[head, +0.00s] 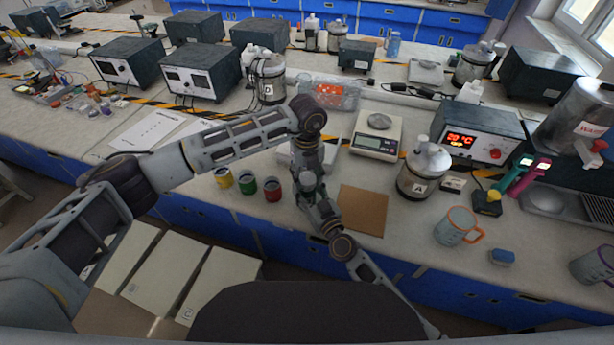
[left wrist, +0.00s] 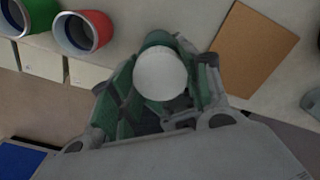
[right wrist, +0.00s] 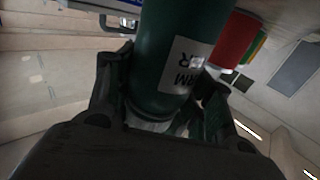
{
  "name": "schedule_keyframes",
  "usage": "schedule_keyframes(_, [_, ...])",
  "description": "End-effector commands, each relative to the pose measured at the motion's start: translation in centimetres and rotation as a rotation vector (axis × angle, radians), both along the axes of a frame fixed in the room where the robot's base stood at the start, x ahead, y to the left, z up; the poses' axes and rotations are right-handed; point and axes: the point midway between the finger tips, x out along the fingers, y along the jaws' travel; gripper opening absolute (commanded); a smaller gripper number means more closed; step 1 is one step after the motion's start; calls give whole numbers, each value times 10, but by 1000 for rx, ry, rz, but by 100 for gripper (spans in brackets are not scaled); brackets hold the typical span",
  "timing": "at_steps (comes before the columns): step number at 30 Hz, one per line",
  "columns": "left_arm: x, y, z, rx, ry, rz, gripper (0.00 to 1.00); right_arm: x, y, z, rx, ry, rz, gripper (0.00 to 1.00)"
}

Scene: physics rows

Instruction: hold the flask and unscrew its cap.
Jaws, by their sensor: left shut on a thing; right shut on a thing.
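The flask is a dark green cylinder with a partly hidden white label. It fills the upper middle of the right wrist view (right wrist: 170,55). Its white round cap (left wrist: 160,73) faces the camera in the left wrist view, with green showing around it. My left gripper (head: 308,164) comes from above and is shut on the cap. My right gripper (head: 322,207) comes from below and is shut on the flask's body, around its pale near end. In the head view the grippers hide most of the flask, which is held in front of the table edge.
Yellow (head: 223,177), green (head: 247,183) and red (head: 272,189) cups stand left of the grippers. A brown board (head: 363,210) lies to the right. Behind are a scale (head: 376,137) and a metal vessel (head: 424,170). A mug (head: 457,227) stands further right.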

Motion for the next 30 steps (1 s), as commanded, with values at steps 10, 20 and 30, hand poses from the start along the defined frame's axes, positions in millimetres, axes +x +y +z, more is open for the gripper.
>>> schedule_keyframes(10, [0,0,0,0,0,-1,19,-1,0,-2,-1,4,1,0])
schedule_keyframes(20, [0,0,5,1,0,-1,19,-1,0,-2,-1,4,1,0])
schedule_keyframes(30, [0,0,12,1,0,-1,19,-1,0,-2,-1,4,1,0])
